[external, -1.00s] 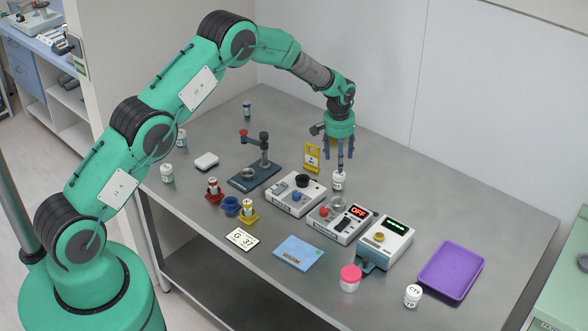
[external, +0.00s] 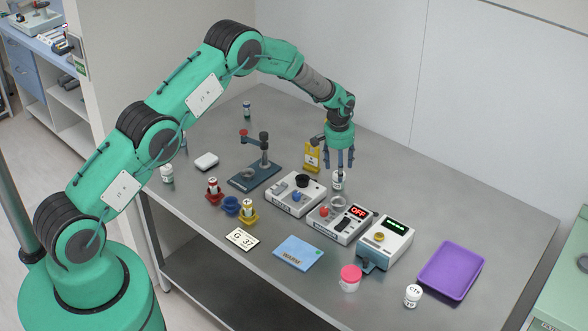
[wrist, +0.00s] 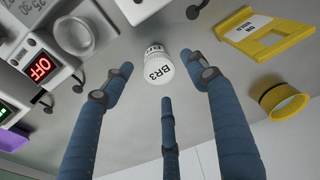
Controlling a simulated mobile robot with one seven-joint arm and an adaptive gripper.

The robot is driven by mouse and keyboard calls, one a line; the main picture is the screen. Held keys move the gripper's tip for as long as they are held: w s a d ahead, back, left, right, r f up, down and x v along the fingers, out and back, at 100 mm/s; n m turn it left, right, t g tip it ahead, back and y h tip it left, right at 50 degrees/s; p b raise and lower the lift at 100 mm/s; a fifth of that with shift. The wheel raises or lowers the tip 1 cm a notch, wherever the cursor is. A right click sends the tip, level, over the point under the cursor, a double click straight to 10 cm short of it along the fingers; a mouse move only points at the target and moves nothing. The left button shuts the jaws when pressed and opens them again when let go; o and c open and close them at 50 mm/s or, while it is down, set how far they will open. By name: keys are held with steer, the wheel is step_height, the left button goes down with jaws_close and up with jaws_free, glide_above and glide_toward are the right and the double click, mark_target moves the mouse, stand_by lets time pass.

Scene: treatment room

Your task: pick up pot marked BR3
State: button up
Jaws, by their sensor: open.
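The white pot marked BR3 (wrist: 160,70) stands in the middle of the wrist view, with its black label readable on its top. In the external view the same pot (external: 338,183) stands on the table behind the white devices, partly hidden by my fingers. My gripper (external: 339,163) points down just above the pot. In the wrist view its blue fingers (wrist: 163,98) are spread around the pot's near side, open, with nothing held. I cannot tell whether any finger touches the pot.
A yellow stand (external: 312,158) is close left of my gripper. White devices, one with a red OFF display (external: 358,211), stand in front. A purple tray (external: 450,270), a pink-lidded jar (external: 350,278) and another white pot (external: 412,296) are farther right.

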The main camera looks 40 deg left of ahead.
steer(key=shift+w+f, duration=0.15)
steer(key=shift+f, duration=2)
steer(key=c, duration=1.2)
steer(key=shift+r, duration=0.15)
steer(key=shift+c, duration=0.2)
steer(key=shift+r, duration=4.85)
